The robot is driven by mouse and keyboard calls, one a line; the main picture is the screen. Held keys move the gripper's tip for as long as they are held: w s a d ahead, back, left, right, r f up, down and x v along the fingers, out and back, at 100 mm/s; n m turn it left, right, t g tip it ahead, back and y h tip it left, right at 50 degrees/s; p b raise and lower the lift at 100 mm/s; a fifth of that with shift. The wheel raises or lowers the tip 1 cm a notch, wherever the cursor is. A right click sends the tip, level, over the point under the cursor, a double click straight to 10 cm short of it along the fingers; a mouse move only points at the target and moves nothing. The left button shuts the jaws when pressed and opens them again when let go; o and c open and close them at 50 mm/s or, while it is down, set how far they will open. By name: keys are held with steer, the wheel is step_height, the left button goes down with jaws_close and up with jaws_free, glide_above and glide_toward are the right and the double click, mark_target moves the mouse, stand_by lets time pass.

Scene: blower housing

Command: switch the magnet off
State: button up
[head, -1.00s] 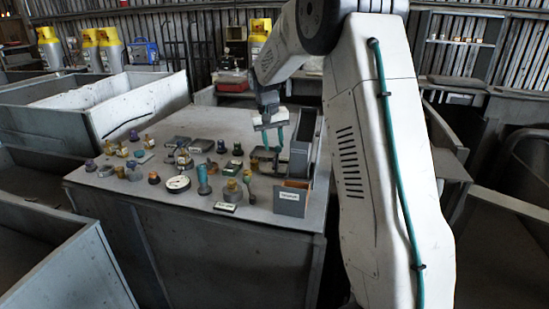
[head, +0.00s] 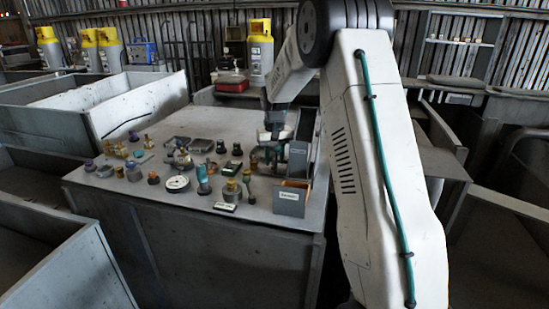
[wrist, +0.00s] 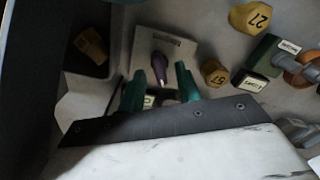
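In the wrist view, my gripper (wrist: 160,78) has two teal fingers spread apart. A purple tapered handle (wrist: 158,82) shows in the gap between them, apparently untouched. It stands on a light grey plate (wrist: 149,43) with a small label at its far edge. I take this to be the magnet and its switch, but the label is unreadable and the switch position cannot be told. In the head view, my gripper (head: 273,152) is low over the right part of the bench, and its fingertips and the handle are hard to make out.
Yellow-brown numbered pieces (wrist: 213,73) and a green labelled block (wrist: 258,58) lie right of the plate in the wrist view. In the head view, a dial gauge (head: 177,183) and several small parts crowd the bench (head: 130,235). A grey labelled bin (head: 291,199) stands at its right edge.

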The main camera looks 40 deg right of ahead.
mark_target(274, 160)
jaws_close()
steer(key=shift+n, duration=0.7)
jaws_free()
steer(key=shift+r, duration=0.15)
step_height(274, 160, up, 8)
steer(key=shift+f, duration=0.2)
